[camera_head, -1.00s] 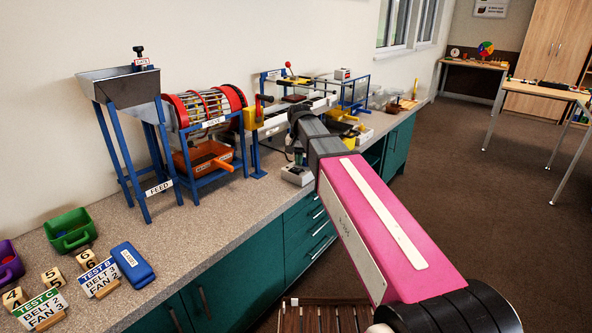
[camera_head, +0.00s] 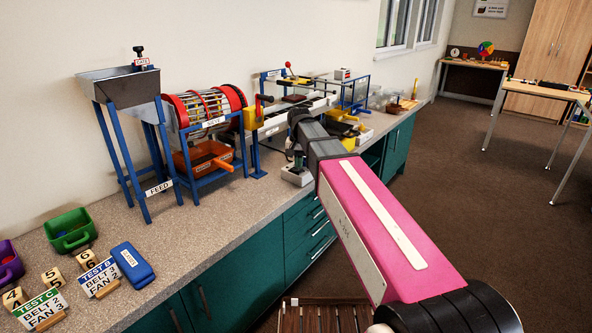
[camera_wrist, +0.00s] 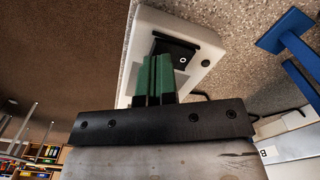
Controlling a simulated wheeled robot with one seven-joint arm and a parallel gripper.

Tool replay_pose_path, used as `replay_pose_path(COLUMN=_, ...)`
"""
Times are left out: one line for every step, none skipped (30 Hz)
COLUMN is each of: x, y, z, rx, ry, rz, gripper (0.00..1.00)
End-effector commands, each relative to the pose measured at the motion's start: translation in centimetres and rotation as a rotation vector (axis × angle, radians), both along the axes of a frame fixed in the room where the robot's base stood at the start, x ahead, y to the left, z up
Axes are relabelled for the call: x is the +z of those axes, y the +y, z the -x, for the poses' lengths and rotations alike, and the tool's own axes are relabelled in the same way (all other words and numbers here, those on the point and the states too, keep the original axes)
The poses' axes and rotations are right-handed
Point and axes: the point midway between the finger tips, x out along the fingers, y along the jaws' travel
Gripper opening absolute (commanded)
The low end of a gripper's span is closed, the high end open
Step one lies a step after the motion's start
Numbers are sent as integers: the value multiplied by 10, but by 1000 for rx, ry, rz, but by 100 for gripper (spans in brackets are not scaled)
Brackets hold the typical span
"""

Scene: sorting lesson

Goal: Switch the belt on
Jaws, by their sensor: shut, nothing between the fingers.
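A white switch box (camera_head: 297,178) stands on the counter near its front edge, beside the machine line. In the wrist view the white box (camera_wrist: 205,42) has a dark recessed panel with a black rocker switch (camera_wrist: 183,59) marked with a small white ring. My gripper (camera_wrist: 158,60) has its green fingers shut together and empty. The fingertips are right at the near side of the rocker, over the dark panel and hiding part of it. I cannot tell whether they touch it. In the head view my arm hides much of the gripper.
A feed hopper (camera_head: 120,87) on blue legs and a red-ringed sieve drum (camera_head: 204,107) stand left of the box. An orange tray (camera_head: 205,157) sits below the drum. Blue legs rise close to the box in the wrist view. Bins and test cards lie at the front left.

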Motion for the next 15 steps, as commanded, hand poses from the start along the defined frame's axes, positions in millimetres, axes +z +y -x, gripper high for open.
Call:
replay_pose_path(x=-1, y=0, z=0, rx=0, ry=0, rz=0, gripper=0)
replay_pose_path(x=-1, y=0, z=0, rx=0, ry=0, rz=0, gripper=0)
replay_pose_path(x=-2, y=0, z=0, rx=0, ry=0, rz=0, gripper=0)
replay_pose_path(x=-2, y=0, z=0, rx=0, ry=0, rz=0, gripper=0)
replay_pose_path(x=-3, y=0, z=0, rx=0, ry=0, rz=0, gripper=0)
replay_pose_path(x=-3, y=0, z=0, rx=0, ry=0, rz=0, gripper=0)
replay_pose_path(x=-4, y=0, z=0, rx=0, ry=0, rz=0, gripper=0)
replay_pose_path(x=-4, y=0, z=0, rx=0, ry=0, rz=0, gripper=0)
replay_pose_path(x=-4, y=0, z=0, rx=0, ry=0, rz=0, gripper=0)
replay_pose_path(x=-5, y=0, z=0, rx=0, ry=0, rz=0, gripper=0)
replay_pose_path(x=-5, y=0, z=0, rx=0, ry=0, rz=0, gripper=0)
replay_pose_path(x=-6, y=0, z=0, rx=0, ry=0, rz=0, gripper=0)
replay_pose_path(x=-6, y=0, z=0, rx=0, ry=0, rz=0, gripper=0)
replay_pose_path(x=-7, y=0, z=0, rx=0, ry=0, rz=0, gripper=0)
replay_pose_path(x=-7, y=0, z=0, rx=0, ry=1, rz=0, gripper=0)
